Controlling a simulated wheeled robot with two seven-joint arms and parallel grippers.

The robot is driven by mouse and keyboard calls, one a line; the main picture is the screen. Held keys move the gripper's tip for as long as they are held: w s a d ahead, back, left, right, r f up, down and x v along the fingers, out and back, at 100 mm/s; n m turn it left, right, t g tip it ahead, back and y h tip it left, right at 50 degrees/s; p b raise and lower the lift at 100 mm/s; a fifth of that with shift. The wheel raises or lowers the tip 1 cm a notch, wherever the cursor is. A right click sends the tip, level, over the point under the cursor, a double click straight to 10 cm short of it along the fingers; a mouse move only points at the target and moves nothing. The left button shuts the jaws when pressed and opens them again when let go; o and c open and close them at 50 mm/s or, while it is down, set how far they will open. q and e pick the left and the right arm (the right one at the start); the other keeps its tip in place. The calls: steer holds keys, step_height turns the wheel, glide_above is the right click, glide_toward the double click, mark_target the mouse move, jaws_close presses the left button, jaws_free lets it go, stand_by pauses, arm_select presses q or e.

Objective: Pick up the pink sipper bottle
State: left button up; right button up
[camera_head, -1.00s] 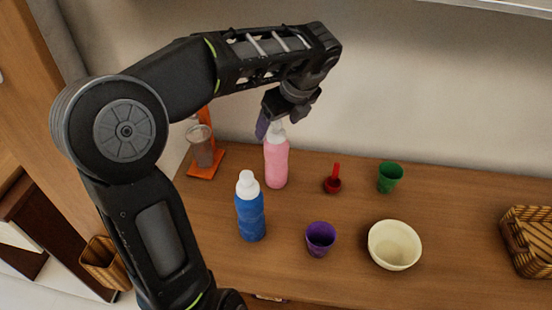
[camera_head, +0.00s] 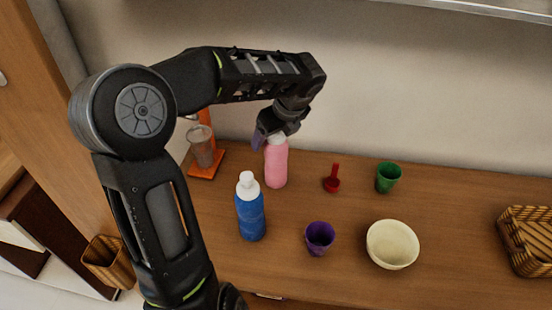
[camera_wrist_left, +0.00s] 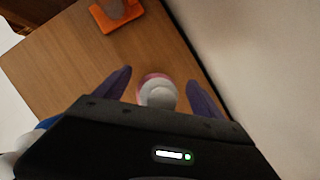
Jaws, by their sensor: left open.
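The pink sipper bottle (camera_head: 276,165) stands upright on the wooden table in the head view, behind the blue bottle. My left gripper (camera_head: 268,138) is right over its top and hides part of the white cap. In the left wrist view, the bottle (camera_wrist_left: 157,90) is seen from above, its white cap between the two purple fingers of my left gripper (camera_wrist_left: 160,88). The fingers are open, with one on each side of the cap and gaps showing. My right gripper is not in view.
A blue bottle (camera_head: 250,207) stands in front of the pink one. An orange stand (camera_head: 206,164) with a clear cup is to the left. A red plunger-like object (camera_head: 332,180), green cup (camera_head: 388,178), purple cup (camera_head: 319,238) and cream bowl (camera_head: 392,245) are to the right. A wall rises behind.

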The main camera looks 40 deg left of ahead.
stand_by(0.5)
arm_select(q)
jaws_close()
stand_by(0.7)
